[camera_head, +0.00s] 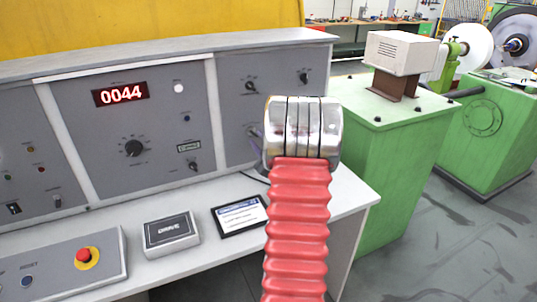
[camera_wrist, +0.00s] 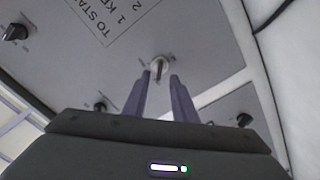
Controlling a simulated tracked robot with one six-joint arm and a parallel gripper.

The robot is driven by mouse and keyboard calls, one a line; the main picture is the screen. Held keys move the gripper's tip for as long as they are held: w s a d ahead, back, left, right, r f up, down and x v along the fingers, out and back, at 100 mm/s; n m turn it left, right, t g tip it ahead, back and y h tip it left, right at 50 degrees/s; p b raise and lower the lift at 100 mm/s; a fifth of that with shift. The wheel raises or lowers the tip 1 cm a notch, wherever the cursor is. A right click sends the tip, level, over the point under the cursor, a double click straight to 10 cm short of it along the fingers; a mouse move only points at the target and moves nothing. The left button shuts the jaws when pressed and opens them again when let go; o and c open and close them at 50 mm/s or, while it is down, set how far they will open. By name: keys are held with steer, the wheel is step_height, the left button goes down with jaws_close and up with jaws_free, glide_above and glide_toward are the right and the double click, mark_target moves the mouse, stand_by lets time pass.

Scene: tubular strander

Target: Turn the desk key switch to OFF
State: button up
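The desk key switch (camera_wrist: 158,64) is a small silvery switch on the grey panel in the wrist view. Small marks beside it are too blurred to read, so its set position cannot be told. My gripper (camera_wrist: 160,77) has two purple-grey fingers, spread apart with a gap between them. The fingertips are close to the switch, one on either side of it in the picture; whether they touch it cannot be told. In the head view my silver and red arm hides the switch and most of the gripper against the right-hand panel (camera_head: 232,95).
Black knobs (camera_wrist: 100,107) and (camera_wrist: 245,119) flank my fingers on the panel. A printed label (camera_wrist: 110,22) sits above. On the desk lie a tablet (camera_head: 239,215), a DRIVE box (camera_head: 171,234) and a red emergency button (camera_head: 84,256). A green machine (camera_head: 385,150) stands at right.

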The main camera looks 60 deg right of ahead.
steer(key=v, duration=1)
steer(key=shift+f, duration=0.1)
steer(key=w+a+r+m+g+y, duration=0.1)
steer(key=w+a+r+g+y, duration=0.2)
steer(key=a, duration=0.8)
steer(key=w+a+r+m+g, duration=0.15)
steer(key=w+a+r, duration=0.3)
steer(key=a, duration=0.75)
steer(key=s+a+g+y, duration=0.1)
steer(key=s+a+y, duration=0.1)
steer(key=s+a, duration=0.4)
steer(key=s+a+f+g+y, duration=0.1)
steer(key=s+a, duration=0.4)
steer(key=a, duration=0.7)
steer(key=s+a+f+g+y, duration=0.1)
steer(key=s+a+g+y, duration=0.2)
steer(key=s+a, duration=0.3)
steer(key=a, duration=0.4)
steer(key=shift+s, duration=0.3)
steer(key=shift+a+f+m, duration=0.15)
steer(key=shift+a+m, duration=0.05)
steer(key=shift+m, duration=0.05)
